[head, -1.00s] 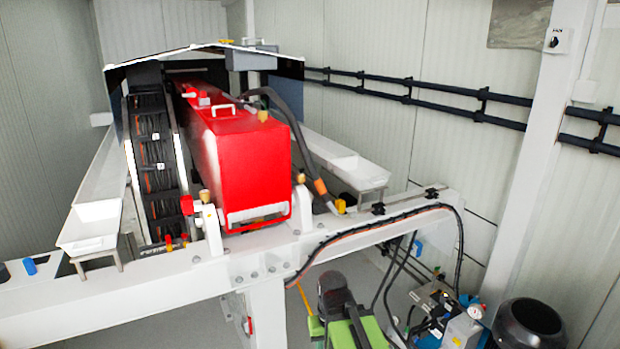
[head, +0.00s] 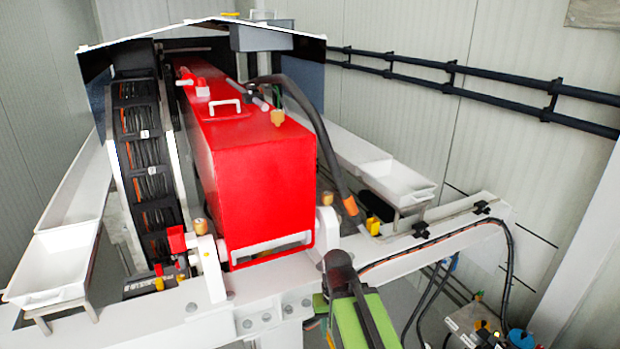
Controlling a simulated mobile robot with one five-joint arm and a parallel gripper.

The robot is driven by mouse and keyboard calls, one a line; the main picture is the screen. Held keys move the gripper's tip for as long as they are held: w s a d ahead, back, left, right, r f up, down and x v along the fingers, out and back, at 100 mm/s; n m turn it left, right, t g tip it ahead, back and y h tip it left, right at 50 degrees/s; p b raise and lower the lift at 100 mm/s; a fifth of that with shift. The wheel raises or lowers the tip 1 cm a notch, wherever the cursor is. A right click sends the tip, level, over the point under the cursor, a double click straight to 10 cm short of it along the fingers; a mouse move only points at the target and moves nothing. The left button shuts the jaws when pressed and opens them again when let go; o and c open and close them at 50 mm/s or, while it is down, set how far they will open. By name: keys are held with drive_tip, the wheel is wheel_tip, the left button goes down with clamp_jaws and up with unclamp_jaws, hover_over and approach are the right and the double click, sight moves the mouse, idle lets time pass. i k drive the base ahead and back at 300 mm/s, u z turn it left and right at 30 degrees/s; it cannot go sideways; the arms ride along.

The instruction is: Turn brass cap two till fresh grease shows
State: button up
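Several brass-coloured caps show on and around the red machine. One brass cap (head: 200,227) sits on the white bracket at the machine's left front. Another brass cap (head: 327,198) sits on the bracket at its right front. A third brass cap (head: 277,117) stands on top of the red housing (head: 262,185). I see no numbers on them, so I cannot tell which is cap two. No grease can be made out. My green and black arm stands at the bottom middle, in front of the white beam and below the right bracket cap. I cannot make out gripper fingers.
A white beam (head: 150,318) runs across the front, with a branch to the right carrying cables. White troughs (head: 48,265) and (head: 398,180) flank the machine. A dark hose (head: 325,140) arches over its right side. A black cable chain (head: 147,165) runs along its left.

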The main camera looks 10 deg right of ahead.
sight(327, 196)
drive_tip(key=u, duration=0.05)
drive_tip(key=i, duration=0.4)
drive_tip(key=u, duration=1.1)
drive_tip(key=k, duration=0.55)
drive_tip(key=u, duration=0.05)
drive_tip(key=i, duration=0.55)
drive_tip(key=u, duration=0.05)
